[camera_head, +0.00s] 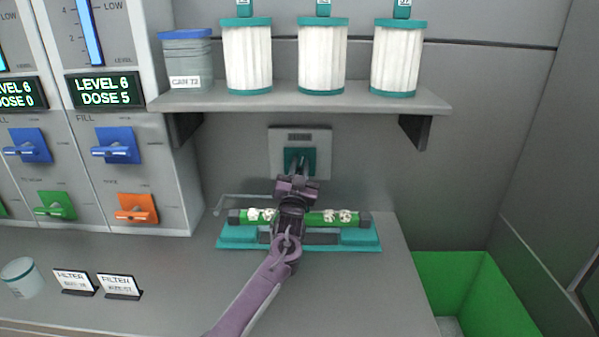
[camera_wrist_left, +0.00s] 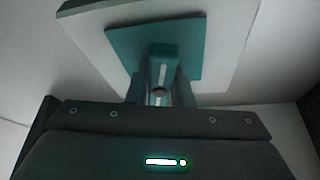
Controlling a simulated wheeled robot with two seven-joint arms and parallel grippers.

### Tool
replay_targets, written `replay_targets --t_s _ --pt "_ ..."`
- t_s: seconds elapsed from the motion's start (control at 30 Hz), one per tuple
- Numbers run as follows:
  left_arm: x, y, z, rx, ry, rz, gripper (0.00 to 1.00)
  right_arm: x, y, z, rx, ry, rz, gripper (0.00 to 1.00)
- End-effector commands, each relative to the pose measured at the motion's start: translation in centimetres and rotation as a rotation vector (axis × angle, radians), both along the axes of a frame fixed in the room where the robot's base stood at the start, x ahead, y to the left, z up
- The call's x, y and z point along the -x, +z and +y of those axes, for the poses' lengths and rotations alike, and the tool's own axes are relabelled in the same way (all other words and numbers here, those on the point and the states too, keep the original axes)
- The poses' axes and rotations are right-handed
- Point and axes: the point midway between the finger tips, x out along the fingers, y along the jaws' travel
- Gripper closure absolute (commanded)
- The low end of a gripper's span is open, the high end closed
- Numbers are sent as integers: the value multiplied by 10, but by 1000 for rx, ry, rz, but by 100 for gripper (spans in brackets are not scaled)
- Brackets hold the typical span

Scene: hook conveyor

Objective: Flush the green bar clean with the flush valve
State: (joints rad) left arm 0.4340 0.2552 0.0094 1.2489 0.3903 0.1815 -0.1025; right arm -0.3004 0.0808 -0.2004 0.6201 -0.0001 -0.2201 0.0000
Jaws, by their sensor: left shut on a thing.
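The green bar (camera_head: 315,217) lies level in a teal cradle (camera_head: 362,238) on the counter, with whitish lumps on it to both sides of my arm. The flush valve is a teal plate and lever on a grey wall panel (camera_head: 318,140) above the bar. My left gripper (camera_head: 299,172) reaches over the bar and is shut on the valve lever. In the left wrist view the fingers (camera_wrist_left: 160,92) close around the lever (camera_wrist_left: 162,55) in front of the teal plate (camera_wrist_left: 195,35). My wrist hides the middle of the bar. My right gripper is out of view.
A shelf (camera_head: 300,98) above holds three white filters (camera_head: 322,58) and a blue-lidded can (camera_head: 186,60). Dispensers with blue (camera_head: 116,146), green and orange (camera_head: 137,208) levers stand left. A cup (camera_head: 22,278) and two filter labels (camera_head: 120,287) sit front left. A green bin (camera_head: 475,290) is at right.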

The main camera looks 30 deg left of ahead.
Motion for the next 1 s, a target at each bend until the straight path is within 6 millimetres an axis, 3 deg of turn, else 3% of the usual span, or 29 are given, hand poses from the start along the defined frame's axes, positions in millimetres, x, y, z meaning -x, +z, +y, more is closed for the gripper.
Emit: replay_targets --t_s 0.5,0.53,0.7,1.0 --pt "0 -2 0 20 0 -8 100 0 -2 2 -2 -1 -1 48" --pt "0 -2 0 20 0 -8 79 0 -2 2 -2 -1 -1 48" --pt "0 -1 0 20 0 -8 58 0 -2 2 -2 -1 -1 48" --pt "2 -2 -1 18 0 -9 58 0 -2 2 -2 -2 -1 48"
